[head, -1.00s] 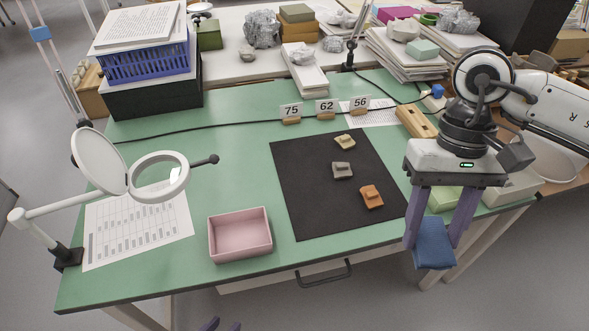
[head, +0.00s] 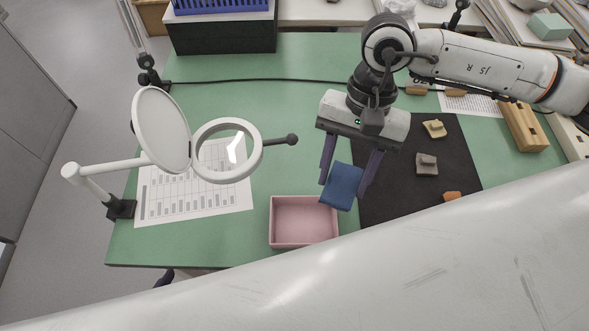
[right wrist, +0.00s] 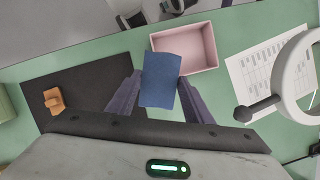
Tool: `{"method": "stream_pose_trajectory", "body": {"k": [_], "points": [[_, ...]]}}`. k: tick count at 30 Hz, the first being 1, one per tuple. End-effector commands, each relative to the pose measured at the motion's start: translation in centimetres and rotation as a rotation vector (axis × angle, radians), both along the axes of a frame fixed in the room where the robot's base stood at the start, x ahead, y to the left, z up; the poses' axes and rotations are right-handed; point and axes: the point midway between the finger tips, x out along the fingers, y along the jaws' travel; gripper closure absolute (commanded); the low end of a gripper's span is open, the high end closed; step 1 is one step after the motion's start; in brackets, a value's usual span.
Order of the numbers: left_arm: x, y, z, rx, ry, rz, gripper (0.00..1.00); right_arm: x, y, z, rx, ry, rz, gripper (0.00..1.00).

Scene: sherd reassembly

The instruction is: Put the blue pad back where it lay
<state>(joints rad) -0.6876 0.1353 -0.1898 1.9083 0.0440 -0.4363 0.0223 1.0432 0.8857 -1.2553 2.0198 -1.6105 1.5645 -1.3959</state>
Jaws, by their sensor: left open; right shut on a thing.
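The blue pad (head: 342,186) hangs tilted between the fingers of my right gripper (head: 346,178), which is shut on it. In the head view it is above the table, by the right end of the pink tray (head: 304,243) and the left edge of the black mat (head: 385,205). In the right wrist view the pad (right wrist: 161,80) covers part of the pink tray's near side (right wrist: 210,55). The tray looks empty. My left gripper (head: 164,278) shows only as dark purple finger ends below the table's front edge, and it is open.
A ring magnifier lamp (head: 228,150) stands over a printed sheet (head: 195,205). A wooden block (head: 523,127) stands at right.

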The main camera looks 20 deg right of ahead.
Motion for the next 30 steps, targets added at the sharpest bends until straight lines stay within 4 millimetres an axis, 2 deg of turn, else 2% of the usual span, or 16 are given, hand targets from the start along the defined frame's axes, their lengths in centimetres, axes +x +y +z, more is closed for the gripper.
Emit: {"method": "stream_pose_trajectory", "body": {"k": [1, 6, 15, 23, 26, 30], "points": [[0.0, 0.0, 0.2, -0.001, 0.000, -0.001, 0.08, -1.1, 0.9, -0.9, 0.004, 0.006, -0.102, 0.72], [0.0, -0.1, 0.4, -0.001, -0.001, -0.001, 0.08, -3.6, 3.9, -2.6, 0.005, 0.004, -0.460, 0.72], [0.1, -0.1, 0.7, 0.000, -0.002, -0.001, 0.08, -7.1, 8.2, -2.8, 0.006, 0.004, -0.965, 0.72], [0.1, -0.1, 0.5, -0.001, -0.003, -0.001, 0.08, -8.2, 9.6, -2.5, 0.003, 0.000, -1.167, 0.72], [0.2, -0.1, -0.6, 0.000, -0.004, -0.003, 0.08, -7.7, 9.6, -2.9, 0.004, -0.002, -1.190, 0.72], [0.3, -0.3, -3.3, 0.002, -0.003, -0.010, 0.08, -6.7, 9.6, -3.4, 0.006, -0.001, -1.197, 0.72]]}}
